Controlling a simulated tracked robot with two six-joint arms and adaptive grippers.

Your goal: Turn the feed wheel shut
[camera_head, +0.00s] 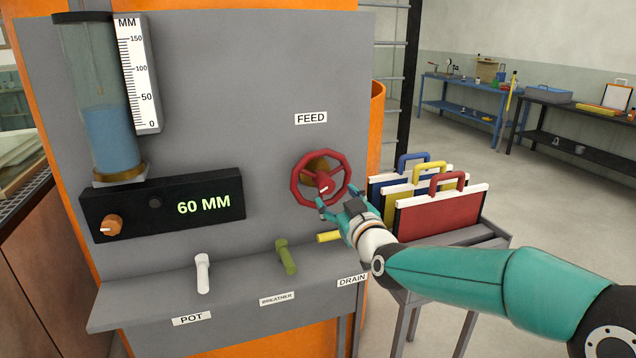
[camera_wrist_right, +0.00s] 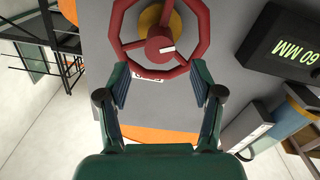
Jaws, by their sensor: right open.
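The red feed wheel (camera_head: 322,179) is mounted on the grey panel under the FEED label (camera_head: 311,118). It has a red rim, spokes and a hub with a white mark, with an orange-yellow part behind it. My right gripper (camera_head: 333,200) is at the wheel's lower right edge in the head view. In the right wrist view the wheel (camera_wrist_right: 160,47) lies ahead, its near rim between the tips of my open right gripper (camera_wrist_right: 160,87). I cannot tell whether the fingers touch the rim. My left gripper is not in view.
A white POT lever (camera_head: 202,274), a green BREATHER lever (camera_head: 286,258) and a yellow DRAIN lever (camera_head: 328,237) stick out below. The display (camera_head: 165,204) reads 60 MM beside a water column (camera_head: 112,138). Handled red, yellow and blue boards (camera_head: 441,210) stand close to my right arm.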

